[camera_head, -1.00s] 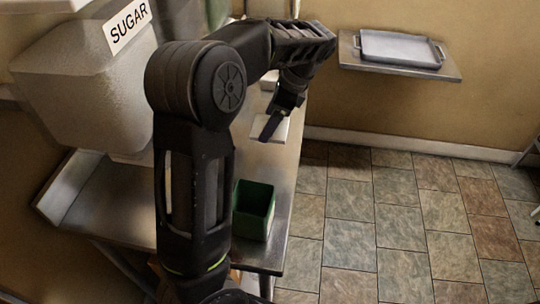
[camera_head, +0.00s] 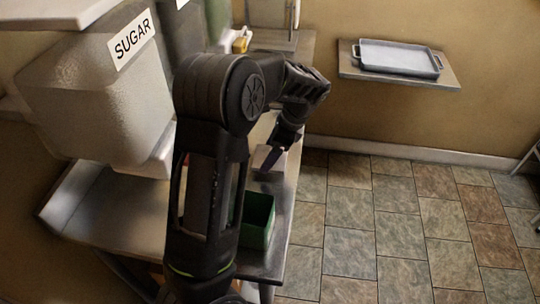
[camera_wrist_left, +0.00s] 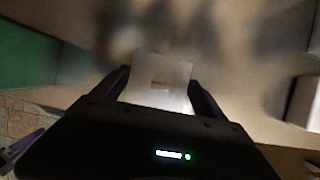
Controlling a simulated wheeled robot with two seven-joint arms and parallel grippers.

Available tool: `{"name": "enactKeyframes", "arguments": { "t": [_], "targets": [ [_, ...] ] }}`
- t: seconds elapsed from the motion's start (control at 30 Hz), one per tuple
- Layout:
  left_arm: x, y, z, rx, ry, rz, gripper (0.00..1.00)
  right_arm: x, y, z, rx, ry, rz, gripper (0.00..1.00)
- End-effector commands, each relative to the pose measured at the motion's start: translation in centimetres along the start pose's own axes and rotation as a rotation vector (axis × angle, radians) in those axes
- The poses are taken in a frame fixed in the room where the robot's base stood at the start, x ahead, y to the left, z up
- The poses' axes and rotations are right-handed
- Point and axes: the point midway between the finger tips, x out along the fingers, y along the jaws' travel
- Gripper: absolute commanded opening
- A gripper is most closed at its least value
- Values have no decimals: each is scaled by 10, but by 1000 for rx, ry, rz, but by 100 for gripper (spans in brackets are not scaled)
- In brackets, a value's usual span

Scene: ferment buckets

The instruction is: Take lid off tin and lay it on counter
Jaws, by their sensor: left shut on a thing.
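The green tin (camera_head: 257,222) stands on the metal counter near its front right edge. Its top looks open, with a dark inside. My left gripper (camera_head: 270,158) is beyond the tin, low over the counter, pointing down. In the left wrist view my left gripper (camera_wrist_left: 160,88) is shut on a pale square lid (camera_wrist_left: 158,72), which lies between its fingers. In the head view the lid is mostly hidden by the fingers, and I cannot tell whether it touches the counter. A green surface, likely the tin (camera_wrist_left: 25,55), shows at the wrist view's left. My right gripper is not in view.
A large bin labelled SUGAR (camera_head: 105,90) stands at the left of the counter (camera_head: 115,215). A grey tray (camera_head: 398,58) rests on a wall shelf (camera_head: 400,77) at the right. My left arm hides the middle of the counter. Tiled floor lies to the right.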

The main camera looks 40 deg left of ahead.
Motion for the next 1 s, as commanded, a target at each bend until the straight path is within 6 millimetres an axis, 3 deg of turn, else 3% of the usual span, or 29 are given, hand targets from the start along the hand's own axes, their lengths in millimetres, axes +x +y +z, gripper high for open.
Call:
{"name": "enactKeyframes", "arguments": {
  "t": [0.17, 0.53, 0.57, 0.77, 1.0],
  "targets": [
    [19, 0, -8, 2, -1, 2, 34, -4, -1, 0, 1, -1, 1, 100],
    [23, 0, -9, 1, -1, 1, 34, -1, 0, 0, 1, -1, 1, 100],
    [22, 0, -9, 1, 0, 1, 84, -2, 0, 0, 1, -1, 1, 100],
    [22, 0, -9, 1, 0, 1, 100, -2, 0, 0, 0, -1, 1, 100],
    [21, 0, -9, 1, 0, 0, 100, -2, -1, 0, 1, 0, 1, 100]
  ]
}}
